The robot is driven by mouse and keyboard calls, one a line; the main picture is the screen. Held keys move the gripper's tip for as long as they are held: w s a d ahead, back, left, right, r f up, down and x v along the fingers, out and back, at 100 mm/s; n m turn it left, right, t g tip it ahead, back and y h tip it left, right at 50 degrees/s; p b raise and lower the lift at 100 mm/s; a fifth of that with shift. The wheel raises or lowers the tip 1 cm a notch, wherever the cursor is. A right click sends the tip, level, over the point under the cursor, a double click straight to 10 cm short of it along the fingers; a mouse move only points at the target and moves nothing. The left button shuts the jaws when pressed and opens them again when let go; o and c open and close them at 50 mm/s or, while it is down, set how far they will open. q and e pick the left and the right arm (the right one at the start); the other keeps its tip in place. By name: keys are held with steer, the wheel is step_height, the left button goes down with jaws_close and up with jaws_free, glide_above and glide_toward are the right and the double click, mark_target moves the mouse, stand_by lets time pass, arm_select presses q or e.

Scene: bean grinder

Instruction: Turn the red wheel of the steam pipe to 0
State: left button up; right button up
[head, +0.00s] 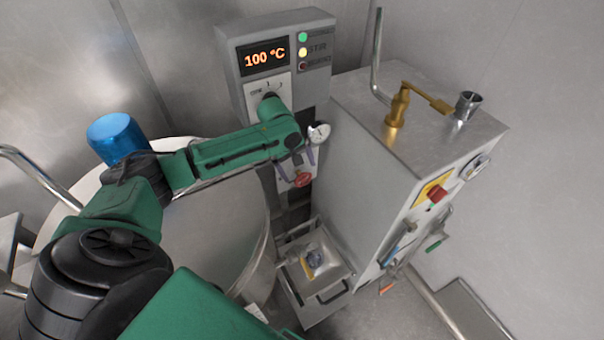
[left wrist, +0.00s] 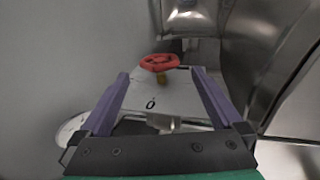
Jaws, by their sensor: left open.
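The red wheel (head: 303,180) sits low on the front of the grey panel unit, below my left gripper in the head view. In the left wrist view the red wheel (left wrist: 159,62) shows just beyond the fingertips, over a brass-coloured stem. A white plate (left wrist: 172,92) marked "0" lies between the fingers in that view. My left gripper (head: 297,163) has its purple fingers spread apart with nothing gripped; it also shows in the left wrist view (left wrist: 161,73). The fingers are not closed on the wheel. Any pointer on the wheel is too small to read. My right gripper is not in view.
The panel display (head: 264,58) reads 100 °C. A round gauge (head: 319,133) is close to my left wrist. A grey machine (head: 372,165) with a brass fitting stands to the right. A large metal drum (head: 225,215) lies under my left arm. A tray box (head: 318,277) is below.

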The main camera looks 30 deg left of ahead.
mark_target(302, 174)
arm_select(q)
steer(key=x, duration=0.5)
steer(key=shift+f, duration=0.15)
steer(key=shift+d+f, duration=0.2)
steer(key=shift+f, duration=0.1)
steer(key=shift+c, duration=0.6)
steer(key=c, duration=1.2)
steer(key=shift+o, duration=0.2)
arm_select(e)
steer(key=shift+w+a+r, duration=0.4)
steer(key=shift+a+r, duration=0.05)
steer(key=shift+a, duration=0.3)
arm_select(q)
steer(key=shift+w, duration=0.1)
